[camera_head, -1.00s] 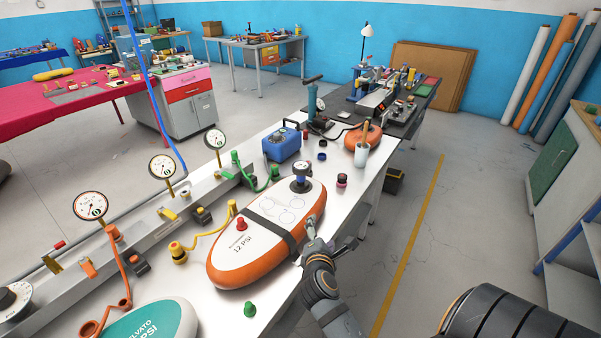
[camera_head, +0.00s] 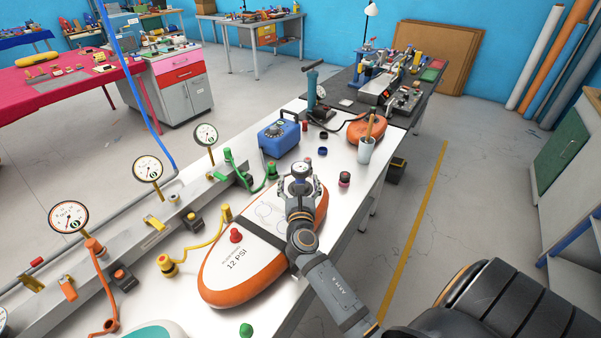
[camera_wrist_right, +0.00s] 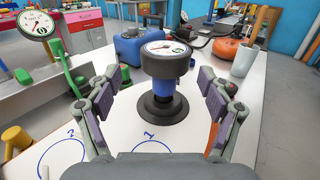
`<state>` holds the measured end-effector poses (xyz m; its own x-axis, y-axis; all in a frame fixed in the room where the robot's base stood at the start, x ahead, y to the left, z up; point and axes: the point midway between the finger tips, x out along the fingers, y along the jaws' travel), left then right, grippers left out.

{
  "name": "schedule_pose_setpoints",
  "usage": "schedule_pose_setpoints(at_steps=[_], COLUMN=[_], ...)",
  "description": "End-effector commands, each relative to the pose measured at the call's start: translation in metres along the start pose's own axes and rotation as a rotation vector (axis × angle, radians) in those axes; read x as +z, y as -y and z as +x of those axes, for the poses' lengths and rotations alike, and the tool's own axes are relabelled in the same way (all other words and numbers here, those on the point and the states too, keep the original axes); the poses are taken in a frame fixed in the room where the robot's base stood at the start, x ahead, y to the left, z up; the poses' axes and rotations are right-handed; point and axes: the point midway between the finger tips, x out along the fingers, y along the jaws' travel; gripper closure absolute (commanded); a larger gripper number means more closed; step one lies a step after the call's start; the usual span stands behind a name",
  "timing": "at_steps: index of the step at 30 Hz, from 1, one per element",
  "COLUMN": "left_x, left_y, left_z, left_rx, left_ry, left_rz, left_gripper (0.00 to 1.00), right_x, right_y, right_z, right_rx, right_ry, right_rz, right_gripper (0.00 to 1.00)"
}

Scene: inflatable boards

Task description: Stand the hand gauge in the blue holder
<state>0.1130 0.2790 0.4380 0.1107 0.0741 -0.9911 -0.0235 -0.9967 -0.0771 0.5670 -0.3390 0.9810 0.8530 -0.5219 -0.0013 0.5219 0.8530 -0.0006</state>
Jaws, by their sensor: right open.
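The hand gauge (camera_head: 302,170) has a round white dial with a black rim, a blue body and a wide black foot. It stands upright at the far end of the white and orange board. In the right wrist view the gauge (camera_wrist_right: 168,52) is centred between my fingers, with a gap on both sides. My right gripper (camera_head: 300,187) is open around the gauge, apart from it. A small dark blue ring (camera_head: 322,152) on the table beyond may be the blue holder; I cannot tell for sure. My left gripper is out of view.
A blue box (camera_head: 278,139) stands beyond the gauge, and a white cup (camera_head: 366,150) to its right. A red and black piece (camera_head: 345,179) lies near the table's right edge. Dial gauges on a rail (camera_head: 147,169) line the left side.

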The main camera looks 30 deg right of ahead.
Motion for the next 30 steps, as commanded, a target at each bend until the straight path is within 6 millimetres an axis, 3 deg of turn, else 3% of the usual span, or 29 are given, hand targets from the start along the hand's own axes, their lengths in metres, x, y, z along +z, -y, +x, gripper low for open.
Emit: schedule_pose_setpoints(at_steps=[3, 8, 16, 30], left_x=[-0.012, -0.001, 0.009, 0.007], left_y=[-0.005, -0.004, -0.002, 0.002], left_z=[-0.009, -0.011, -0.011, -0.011], left_rx=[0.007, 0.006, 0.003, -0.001], left_ry=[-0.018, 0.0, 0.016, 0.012], left_rz=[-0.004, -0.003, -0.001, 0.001], left_gripper=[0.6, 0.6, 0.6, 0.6], right_x=[0.007, 0.004, 0.003, 0.003], right_y=[0.005, 0.007, 0.007, 0.007], right_z=[0.021, 0.044, 0.048, 0.048], right_rx=[0.0, -0.001, -0.001, -0.001], right_ry=[0.003, 0.001, 0.0, 0.0], right_rz=[-0.003, -0.001, 0.002, 0.001], right_gripper=[0.2, 0.2, 0.2, 0.82])
